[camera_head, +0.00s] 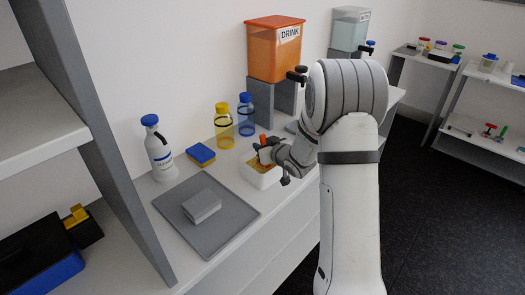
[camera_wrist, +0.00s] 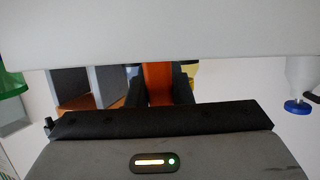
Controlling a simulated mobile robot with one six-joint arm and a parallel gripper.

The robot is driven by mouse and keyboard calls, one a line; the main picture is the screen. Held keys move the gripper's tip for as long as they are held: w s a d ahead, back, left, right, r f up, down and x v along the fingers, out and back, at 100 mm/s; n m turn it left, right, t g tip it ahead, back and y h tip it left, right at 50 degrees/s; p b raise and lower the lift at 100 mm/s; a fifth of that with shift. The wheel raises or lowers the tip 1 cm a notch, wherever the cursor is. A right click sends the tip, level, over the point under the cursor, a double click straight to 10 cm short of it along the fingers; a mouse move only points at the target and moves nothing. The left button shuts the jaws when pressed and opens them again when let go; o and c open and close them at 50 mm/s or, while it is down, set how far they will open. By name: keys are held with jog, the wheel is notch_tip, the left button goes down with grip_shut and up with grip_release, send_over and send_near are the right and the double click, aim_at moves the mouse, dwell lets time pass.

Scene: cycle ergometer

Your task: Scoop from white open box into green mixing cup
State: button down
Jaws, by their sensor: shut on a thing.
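The white open box (camera_head: 258,179) stands on the counter right of the grey tray, with tan contents partly visible. My gripper (camera_head: 265,152) is over the box and shut on an orange handle (camera_head: 263,138), seemingly the scoop's. In the wrist view the orange handle (camera_wrist: 157,84) stands between the two black fingers. The scoop's bowl is hidden, so I cannot tell whether it is in the contents or loaded. A green object (camera_wrist: 10,82) shows at the left edge of the wrist view, possibly the green mixing cup. No green cup shows near my arm in the head view.
A cleaner bottle (camera_head: 160,150), a blue-yellow sponge (camera_head: 201,154), a yellow bottle (camera_head: 224,128) and a blue bottle (camera_head: 246,116) stand near the wall. The grey tray (camera_head: 222,238) holds a grey block. An orange drink dispenser (camera_head: 274,50) stands behind. My arm hides the counter's right part.

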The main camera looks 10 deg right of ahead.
jog(key=shift+f+t+y+b, duration=0.45)
jog(key=shift+t+b, duration=0.65)
jog(key=shift+b, duration=2.3)
jog(key=shift+t+y, duration=0.25)
jog(key=shift+t, duration=0.45)
jog(key=r, duration=0.6)
jog(key=s+r+p, duration=0.1)
jog(key=r, duration=0.3)
jog(key=shift+s+d, duration=0.1)
jog(key=shift+d, duration=0.15)
jog(key=shift+r+p, duration=0.55)
jog(key=shift+r, duration=0.45)
